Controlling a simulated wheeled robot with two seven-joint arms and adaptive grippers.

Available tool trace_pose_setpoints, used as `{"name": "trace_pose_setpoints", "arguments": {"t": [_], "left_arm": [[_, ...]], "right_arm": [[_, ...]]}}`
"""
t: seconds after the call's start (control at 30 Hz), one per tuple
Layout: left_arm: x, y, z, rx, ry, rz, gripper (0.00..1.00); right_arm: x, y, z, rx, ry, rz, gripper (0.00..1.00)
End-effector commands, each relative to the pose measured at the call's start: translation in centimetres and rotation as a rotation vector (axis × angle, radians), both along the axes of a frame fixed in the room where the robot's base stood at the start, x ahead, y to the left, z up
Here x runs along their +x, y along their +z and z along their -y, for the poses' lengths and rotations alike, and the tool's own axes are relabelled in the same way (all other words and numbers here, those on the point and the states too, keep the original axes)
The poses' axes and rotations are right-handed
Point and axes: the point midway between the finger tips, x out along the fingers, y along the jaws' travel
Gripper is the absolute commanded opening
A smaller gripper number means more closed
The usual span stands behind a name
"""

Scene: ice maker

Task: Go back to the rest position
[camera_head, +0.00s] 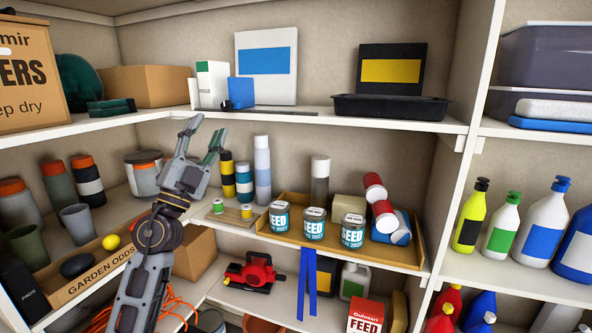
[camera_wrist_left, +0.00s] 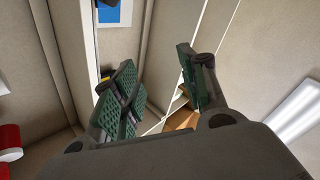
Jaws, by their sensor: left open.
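My left gripper (camera_head: 202,138) is raised in front of the shelves in the head view, its fingers pointing up and spread apart. Nothing is between them. In the left wrist view the green-padded fingers of the left gripper (camera_wrist_left: 165,88) stand apart and empty, with shelf edges and wall behind them. The fingertips appear just below the upper shelf (camera_head: 330,117) in the head view, over the left part of the middle shelf; I cannot tell how far in front of it they are. My right gripper is not in view.
A "garden odds" box (camera_head: 97,273) stands at left. Blue strips (camera_head: 307,285) hang below the tray. Several bottles (camera_head: 545,225) stand at right.

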Motion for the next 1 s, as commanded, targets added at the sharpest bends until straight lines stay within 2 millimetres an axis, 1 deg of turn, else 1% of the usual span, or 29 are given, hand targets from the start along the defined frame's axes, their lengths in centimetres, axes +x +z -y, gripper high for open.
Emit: {"name": "trace_pose_setpoints", "arguments": {"t": [0.03,0.17,0.27,0.47,0.57,0.73,0.87,0.9,0.97,1.0], "left_arm": [[-0.1,-1.0,-0.7,-0.047,0.007,-0.017,0.43],[-0.2,-3.4,-2.9,-0.172,0.041,-0.066,0.43],[-0.2,-5.6,-4.6,-0.266,0.073,-0.118,0.43],[-0.2,-11.1,-7.8,-0.44,0.148,-0.257,0.43],[-0.3,-14.4,-9.2,-0.519,0.188,-0.343,0.43],[-0.9,-20.7,-10.9,-0.635,0.264,-0.515,0.43],[-1.8,-25.8,-11.7,-0.709,0.32,-0.665,0.43],[-2.2,-27.5,-11.9,-0.729,0.337,-0.715,0.43],[-3.0,-30.0,-12.0,-0.756,0.361,-0.791,0.43],[-3.5,-31.6,-12.0,-0.772,0.378,-0.844,0.43]], "right_arm": [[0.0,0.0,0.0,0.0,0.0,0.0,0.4],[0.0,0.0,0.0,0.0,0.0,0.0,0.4],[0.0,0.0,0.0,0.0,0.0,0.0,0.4],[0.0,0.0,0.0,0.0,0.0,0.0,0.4],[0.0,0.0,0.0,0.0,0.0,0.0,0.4],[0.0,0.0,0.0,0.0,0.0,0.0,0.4],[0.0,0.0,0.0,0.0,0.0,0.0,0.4],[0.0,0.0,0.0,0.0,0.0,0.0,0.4],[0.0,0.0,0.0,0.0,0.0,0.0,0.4],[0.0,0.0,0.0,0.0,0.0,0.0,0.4]]}}
